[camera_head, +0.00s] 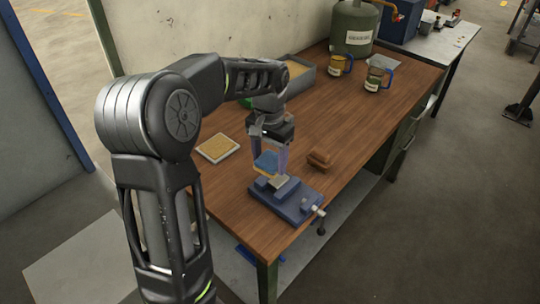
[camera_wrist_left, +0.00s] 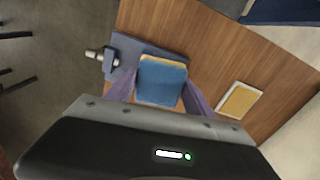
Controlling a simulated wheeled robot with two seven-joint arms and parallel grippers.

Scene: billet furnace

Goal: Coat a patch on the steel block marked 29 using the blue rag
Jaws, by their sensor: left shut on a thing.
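My left gripper (camera_head: 270,160) points down over the blue vise (camera_head: 296,205) and is shut on the blue rag (camera_head: 266,162). The rag is a flat blue square with a yellowish edge, and it also shows between the fingers in the left wrist view (camera_wrist_left: 162,82). A pale grey steel block (camera_head: 279,182) sits in the vise just below the rag. I cannot read a number on it. I cannot tell whether the rag touches the block. My right gripper is not in view.
A white-rimmed tray with a yellow pad (camera_head: 218,148) lies left of the vise. A brown brush-like block (camera_head: 319,160) lies to the right. Two mugs, one yellow (camera_head: 338,65) and one grey-green (camera_head: 375,79), and a green canister (camera_head: 354,27) stand at the back.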

